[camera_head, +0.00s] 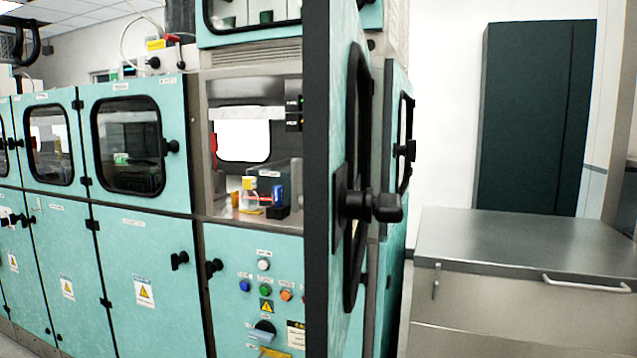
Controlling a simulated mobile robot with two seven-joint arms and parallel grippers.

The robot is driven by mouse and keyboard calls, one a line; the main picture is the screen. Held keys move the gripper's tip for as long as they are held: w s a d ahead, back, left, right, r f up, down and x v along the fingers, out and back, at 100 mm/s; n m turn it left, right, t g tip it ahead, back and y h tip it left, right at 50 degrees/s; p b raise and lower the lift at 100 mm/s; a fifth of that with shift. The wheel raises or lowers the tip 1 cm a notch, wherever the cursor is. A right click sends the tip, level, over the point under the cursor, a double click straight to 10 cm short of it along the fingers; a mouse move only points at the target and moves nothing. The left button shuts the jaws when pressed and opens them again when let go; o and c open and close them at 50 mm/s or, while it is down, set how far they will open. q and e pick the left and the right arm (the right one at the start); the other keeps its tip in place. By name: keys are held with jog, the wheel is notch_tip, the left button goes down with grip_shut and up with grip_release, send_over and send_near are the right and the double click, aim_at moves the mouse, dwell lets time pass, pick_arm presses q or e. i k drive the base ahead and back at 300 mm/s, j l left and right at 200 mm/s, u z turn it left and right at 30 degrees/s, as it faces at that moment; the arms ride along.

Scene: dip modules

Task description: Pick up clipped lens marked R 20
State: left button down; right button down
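No clipped lens marked R 20 can be made out in the head view. Neither of my grippers is in view. An open compartment in the teal machine holds a clear bottle with a yellow cap (250,193), a blue cylinder (277,195) in a dark block, and a small orange item (235,199). The labels there are too small to read. The open teal door (340,290) hides whatever lies behind it.
The open door with its black handle (370,206) stands out into the room. Teal cabinets (135,260) line the left. A control panel (265,285) sits below the compartment. A steel counter (530,240) with a bare top stands right, before a dark cabinet (530,115).

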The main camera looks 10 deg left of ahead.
aim_at(249, 199)
jog(key=i+j, duration=0.1)
jog(key=j, duration=0.3)
jog(key=i+j+z, duration=0.15)
jog(key=j, duration=0.25)
jog(key=i+j, duration=0.2)
jog(key=j, duration=0.15)
jog(key=i+j+z, duration=0.15)
jog(key=j, duration=0.25)
